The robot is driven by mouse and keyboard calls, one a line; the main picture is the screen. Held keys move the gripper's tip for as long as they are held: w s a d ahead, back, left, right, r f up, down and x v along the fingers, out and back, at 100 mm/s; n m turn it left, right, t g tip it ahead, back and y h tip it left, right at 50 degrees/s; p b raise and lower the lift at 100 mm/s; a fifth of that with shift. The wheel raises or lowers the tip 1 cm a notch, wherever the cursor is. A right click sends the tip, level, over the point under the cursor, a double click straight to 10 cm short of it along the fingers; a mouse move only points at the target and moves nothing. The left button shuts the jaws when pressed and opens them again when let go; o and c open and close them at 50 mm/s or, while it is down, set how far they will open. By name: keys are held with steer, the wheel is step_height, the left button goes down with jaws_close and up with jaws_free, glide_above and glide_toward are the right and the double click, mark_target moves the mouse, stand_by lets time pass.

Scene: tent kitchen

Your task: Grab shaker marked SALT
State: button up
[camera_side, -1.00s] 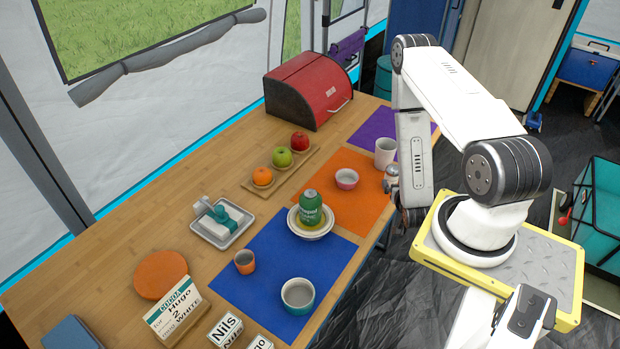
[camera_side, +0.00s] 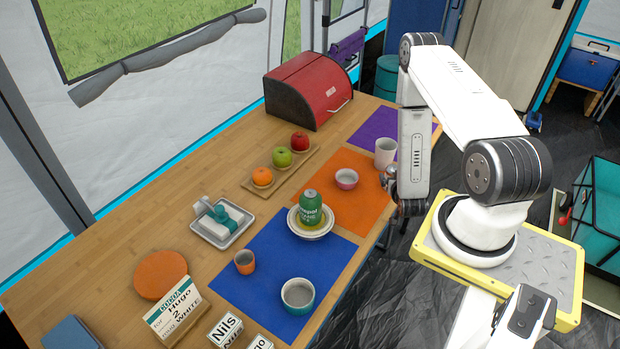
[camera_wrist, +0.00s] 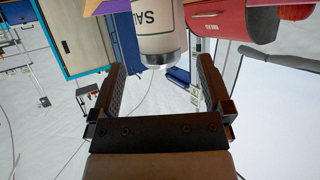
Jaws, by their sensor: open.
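The shaker (camera_wrist: 156,22) is pale with a silver cap, and the letters "SAL" show upside down on it in the wrist view; the rest of the word is out of sight. It appears ahead of my gripper (camera_wrist: 162,64), roughly between the lines of the two fingers. The fingers are apart with nothing between them. In the side view my gripper (camera_side: 408,207) is at the table's right edge, by the orange mat. A silvery domed top (camera_side: 390,172) beside it looks like the shaker's cap; the body below is mostly hidden.
The red bread box (camera_side: 310,88) is at the back.

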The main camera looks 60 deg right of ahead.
steer(key=shift+x, duration=1.45)
jaws_close()
